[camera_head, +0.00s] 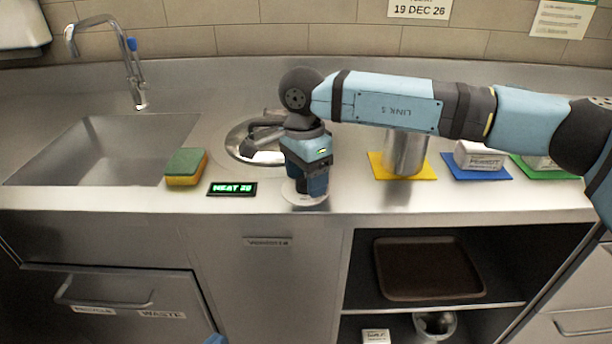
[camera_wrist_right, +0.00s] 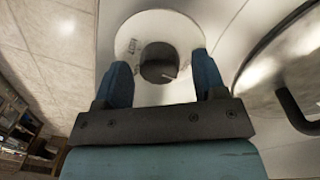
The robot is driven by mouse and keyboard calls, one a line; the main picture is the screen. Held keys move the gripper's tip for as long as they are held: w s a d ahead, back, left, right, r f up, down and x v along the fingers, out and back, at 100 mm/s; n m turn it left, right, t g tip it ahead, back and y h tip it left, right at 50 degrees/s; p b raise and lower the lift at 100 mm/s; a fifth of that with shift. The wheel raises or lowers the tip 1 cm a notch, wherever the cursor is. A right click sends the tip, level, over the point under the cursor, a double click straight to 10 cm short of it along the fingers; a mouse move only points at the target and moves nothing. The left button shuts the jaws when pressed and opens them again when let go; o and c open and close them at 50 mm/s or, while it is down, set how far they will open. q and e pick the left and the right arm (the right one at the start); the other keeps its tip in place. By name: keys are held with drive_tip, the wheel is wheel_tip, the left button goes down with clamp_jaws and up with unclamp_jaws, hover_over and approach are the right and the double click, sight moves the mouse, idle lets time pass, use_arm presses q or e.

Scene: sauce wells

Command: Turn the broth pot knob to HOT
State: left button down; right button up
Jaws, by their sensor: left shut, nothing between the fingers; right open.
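The broth pot knob (camera_wrist_right: 160,62) is a dark round knob with a small light pointer mark at its lower right. It sits on a white round dial plate (camera_wrist_right: 150,22), which has letters that look like HOT at its left. In the head view the plate (camera_head: 293,197) shows at the counter front and my right gripper hides the knob. My right gripper (camera_head: 305,194) points down over it, open; in the right wrist view its blue fingers (camera_wrist_right: 162,70) stand on either side of the knob, apart from it. A blue tip of my left gripper (camera_head: 215,340) shows at the bottom edge.
A round steel pot lid (camera_head: 240,150) with a dark handle is behind the knob. A steel canister (camera_head: 405,155) on a yellow mat (camera_head: 425,172) stands right, under my arm.

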drive_tip(key=c, duration=0.9)
